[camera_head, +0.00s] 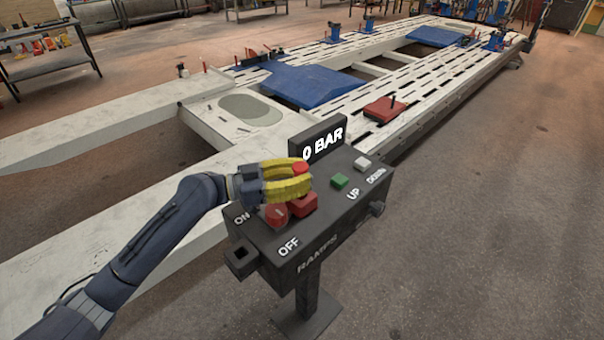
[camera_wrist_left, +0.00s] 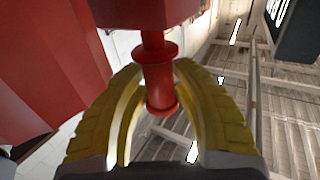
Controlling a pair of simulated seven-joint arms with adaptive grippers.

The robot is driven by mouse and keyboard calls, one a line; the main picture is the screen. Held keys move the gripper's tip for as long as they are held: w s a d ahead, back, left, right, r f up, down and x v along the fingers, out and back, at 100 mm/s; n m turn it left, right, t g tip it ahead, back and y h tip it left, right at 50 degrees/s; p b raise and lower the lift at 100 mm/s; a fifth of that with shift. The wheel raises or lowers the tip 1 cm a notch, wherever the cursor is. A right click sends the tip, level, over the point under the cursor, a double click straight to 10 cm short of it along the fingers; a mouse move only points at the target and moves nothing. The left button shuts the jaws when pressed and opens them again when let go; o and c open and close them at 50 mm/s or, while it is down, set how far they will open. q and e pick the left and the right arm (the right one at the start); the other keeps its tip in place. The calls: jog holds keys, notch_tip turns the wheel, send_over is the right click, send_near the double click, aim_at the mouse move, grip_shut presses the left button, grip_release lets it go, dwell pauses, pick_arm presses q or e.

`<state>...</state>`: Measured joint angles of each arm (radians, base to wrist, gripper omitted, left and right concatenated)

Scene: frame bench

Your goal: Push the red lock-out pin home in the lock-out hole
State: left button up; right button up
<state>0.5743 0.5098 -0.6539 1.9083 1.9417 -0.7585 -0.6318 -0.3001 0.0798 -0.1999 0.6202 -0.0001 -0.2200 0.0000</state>
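The red lock-out pin (camera_head: 300,167) stands over a red block (camera_head: 306,206) on the dark control box (camera_head: 325,225). In the left wrist view the pin (camera_wrist_left: 162,98) has a round head, a narrow waist and a collar. Its stem runs up to the red block (camera_wrist_left: 130,8), with bare stem showing between collar and block. My left gripper (camera_head: 298,175) has its yellow fingers closed in on both sides of the pin, near its waist. The lock-out hole itself is hidden. My right gripper is in neither view.
Beside the block are a red rotary switch (camera_head: 276,215), a green button (camera_head: 340,181) and a white button (camera_head: 362,163). A "0 BAR" display (camera_head: 325,138) stands behind. The white frame bench (camera_head: 340,100) lies beyond; floor at right is clear.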

pick_arm(q)
jog(key=o, duration=0.5)
jog(key=shift+f, duration=0.1)
jog(key=shift+c, duration=0.2)
jog(key=shift+a+f, duration=0.1)
jog(key=v, duration=1.2)
